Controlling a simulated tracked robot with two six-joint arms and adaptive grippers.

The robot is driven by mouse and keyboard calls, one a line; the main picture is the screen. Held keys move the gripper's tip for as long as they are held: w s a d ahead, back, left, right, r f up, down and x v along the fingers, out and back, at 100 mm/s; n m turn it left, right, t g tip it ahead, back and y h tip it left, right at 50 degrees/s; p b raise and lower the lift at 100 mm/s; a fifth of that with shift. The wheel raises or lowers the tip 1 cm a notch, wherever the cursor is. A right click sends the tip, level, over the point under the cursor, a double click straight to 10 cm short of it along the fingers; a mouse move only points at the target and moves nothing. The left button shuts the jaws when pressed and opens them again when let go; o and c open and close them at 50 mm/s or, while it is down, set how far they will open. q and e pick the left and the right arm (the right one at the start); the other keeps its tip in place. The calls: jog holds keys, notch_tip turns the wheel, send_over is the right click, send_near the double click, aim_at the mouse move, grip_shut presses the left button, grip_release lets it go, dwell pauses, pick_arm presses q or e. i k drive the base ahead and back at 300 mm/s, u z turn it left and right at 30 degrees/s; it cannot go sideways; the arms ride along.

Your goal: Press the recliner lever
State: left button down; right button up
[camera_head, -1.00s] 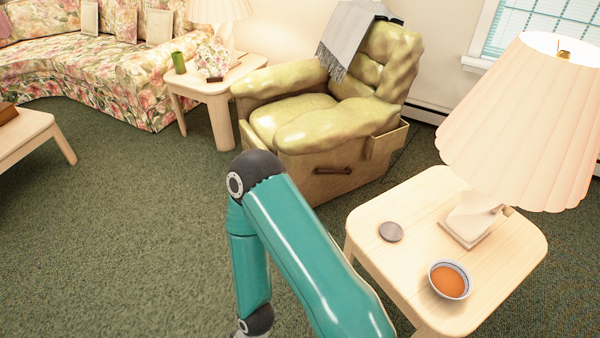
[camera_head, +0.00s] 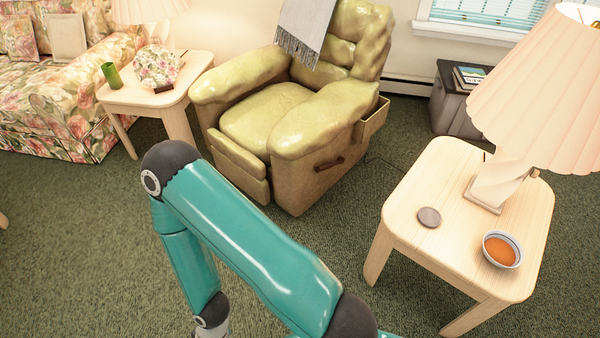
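The green-yellow recliner (camera_head: 270,118) stands upright ahead, its footrest panel (camera_head: 238,166) folded down at the front. Its brown lever (camera_head: 328,165) sits on the side facing right, below the armrest. My teal arm (camera_head: 250,240) crosses the lower middle of the view, in front of the recliner and apart from the lever in the picture. It bends down at the left, and its lower end runs out at the bottom edge. No gripper fingers show in the view.
A wooden side table (camera_head: 420,180) with a lamp (camera_head: 535,110), a bowl (camera_head: 501,250) and a coaster (camera_head: 429,217) stands at right. Another side table (camera_head: 125,97) and a floral sofa (camera_head: 50,110) are at left. Carpet (camera_head: 340,228) lies open between the recliner and the right table.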

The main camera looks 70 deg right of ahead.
aim_at(330, 165)
jog(key=i, duration=1)
jog(key=u, duration=1.5)
jog(key=i, duration=0.15)
jog(key=z, duration=3.3)
jog(key=i, duration=0.25)
jog(key=z, duration=2.05)
jog(key=k, duration=0.55)
jog(key=z, duration=0.3)
jog(key=i, duration=0.9)
jog(key=z, duration=0.25)
